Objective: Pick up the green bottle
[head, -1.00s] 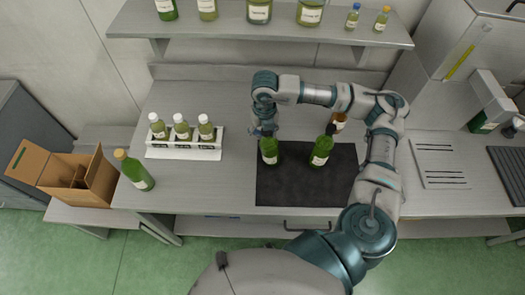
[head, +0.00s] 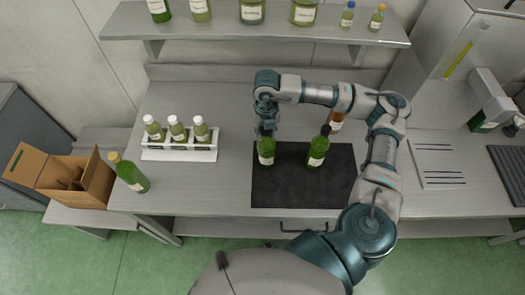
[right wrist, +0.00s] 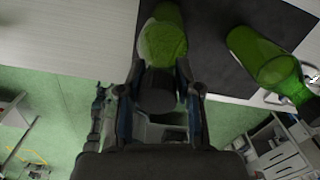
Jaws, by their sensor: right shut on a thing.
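A green bottle (head: 266,151) with a pale label stands on the left part of the dark mat (head: 300,190). My right gripper (head: 267,130) is at its top, reaching down from above. In the right wrist view the gripper (right wrist: 163,82) is shut on the bottle's dark-capped neck, and the green body (right wrist: 163,38) shows beyond the fingers. The bottle looks upright, with no clear gap to the mat. A second green bottle (head: 317,152) with a dark cap stands to the right on the mat, apart from the gripper. My left gripper is not in view.
A white rack (head: 180,153) with several small bottles stands left of the mat. An orange-capped green bottle (head: 131,175) and an open cardboard box (head: 88,184) are further left. An amber bottle (head: 337,120) stands behind the mat, near my forearm. A shelf (head: 230,30) with bottles and jars runs behind.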

